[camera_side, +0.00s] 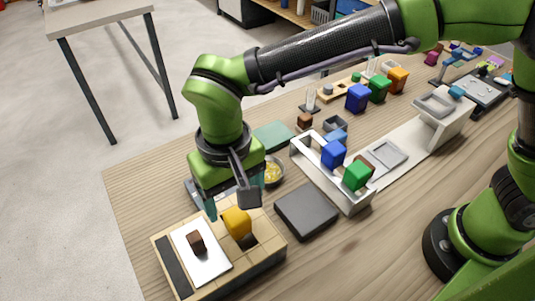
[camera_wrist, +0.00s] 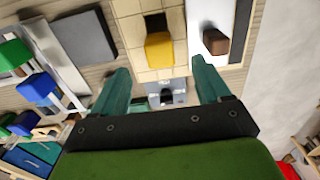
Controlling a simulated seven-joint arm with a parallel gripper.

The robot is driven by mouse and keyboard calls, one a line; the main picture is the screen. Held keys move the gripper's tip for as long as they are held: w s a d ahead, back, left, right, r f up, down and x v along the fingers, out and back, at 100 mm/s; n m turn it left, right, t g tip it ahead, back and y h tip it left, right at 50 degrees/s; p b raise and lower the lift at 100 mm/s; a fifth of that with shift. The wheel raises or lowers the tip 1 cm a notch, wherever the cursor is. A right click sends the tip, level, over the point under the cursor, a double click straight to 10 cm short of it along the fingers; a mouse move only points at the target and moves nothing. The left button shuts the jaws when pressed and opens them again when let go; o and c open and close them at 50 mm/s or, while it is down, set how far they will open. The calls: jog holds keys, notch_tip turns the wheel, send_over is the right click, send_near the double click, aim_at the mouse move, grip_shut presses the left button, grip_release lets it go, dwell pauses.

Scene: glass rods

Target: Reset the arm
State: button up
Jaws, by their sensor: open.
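My gripper (camera_side: 228,205) is at the end of my green arm, low over the front left of the wooden table. In the wrist view its two teal fingers (camera_wrist: 161,80) stand wide apart with nothing between them. A yellow block (camera_side: 237,221) stands on a tan tiled box just beyond the fingertips; it also shows in the wrist view (camera_wrist: 159,49). I cannot tell from these views whether a finger touches it. A brown block (camera_side: 196,242) sits on a white plate (camera_side: 206,265) on the same box.
A dark grey pad (camera_side: 307,210) lies right of the tiled box (camera_side: 262,257). A white rack (camera_side: 355,204) holds blue (camera_side: 333,154) and green (camera_side: 357,174) blocks. A bowl of yellow bits (camera_side: 272,172) stands behind the gripper. More coloured blocks stand farther back.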

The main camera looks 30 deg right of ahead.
notch_tip(320, 180, up, 10)
jog(key=s+d+m+t+y, duration=0.1)
jog(key=s+d+m+t, duration=0.1)
jog(key=d, duration=1.4)
jog(key=s+d+m+t+y, duration=0.1)
jog(key=d+t, duration=0.4)
jog(key=d, duration=1.1)
jog(key=shift+s+d+m, duration=0.4)
jog(key=shift+s+m, duration=0.1)
jog(key=shift+s, duration=0.45)
